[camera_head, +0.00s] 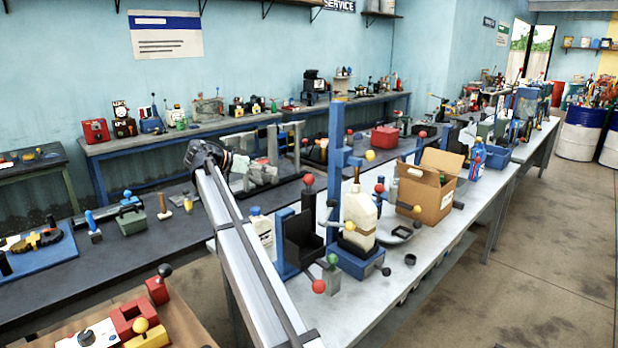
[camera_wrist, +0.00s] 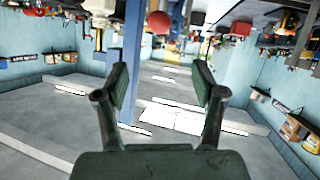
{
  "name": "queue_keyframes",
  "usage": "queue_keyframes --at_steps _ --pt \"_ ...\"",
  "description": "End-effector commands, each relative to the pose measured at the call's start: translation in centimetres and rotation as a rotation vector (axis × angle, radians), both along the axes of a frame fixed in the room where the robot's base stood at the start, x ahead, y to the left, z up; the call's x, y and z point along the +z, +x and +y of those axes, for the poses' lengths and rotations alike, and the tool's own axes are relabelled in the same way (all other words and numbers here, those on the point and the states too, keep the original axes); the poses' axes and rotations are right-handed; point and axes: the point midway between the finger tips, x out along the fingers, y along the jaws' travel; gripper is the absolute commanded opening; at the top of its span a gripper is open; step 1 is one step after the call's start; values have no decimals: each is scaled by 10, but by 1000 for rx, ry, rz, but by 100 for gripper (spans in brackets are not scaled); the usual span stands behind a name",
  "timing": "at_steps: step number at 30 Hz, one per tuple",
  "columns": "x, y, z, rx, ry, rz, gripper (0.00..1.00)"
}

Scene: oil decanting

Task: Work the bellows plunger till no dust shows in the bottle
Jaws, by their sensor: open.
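A large cream bottle (camera_head: 360,218) stands upright on a blue base (camera_head: 357,262) beside a tall blue post (camera_head: 336,170) on the grey bench. Its walls look opaque, so I cannot tell whether dust is inside. A black block with a blue back (camera_head: 302,240) stands left of it, with red-knobbed levers; I cannot tell which part is the bellows plunger. In the wrist view, which is upside down, my gripper (camera_wrist: 162,78) is open with nothing between its fingers. A blue post (camera_wrist: 131,60) and a red ball (camera_wrist: 160,22) show beyond it. In the head view my gripper's fingers are unclear.
A smaller white bottle (camera_head: 261,231) stands just right of my arm. An open cardboard box (camera_head: 430,186) and a shallow dish (camera_head: 397,233) lie to the right. A small black ring (camera_head: 410,259) sits near the bench's front edge. The bench front is partly clear.

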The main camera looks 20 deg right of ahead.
Motion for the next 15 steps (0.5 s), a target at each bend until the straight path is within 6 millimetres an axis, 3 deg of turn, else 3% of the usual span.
queue_keyframes --at_steps 8,15 --pt "-12 0 -32 -5 1 3 69" --pt "-29 4 -76 -3 2 4 69"
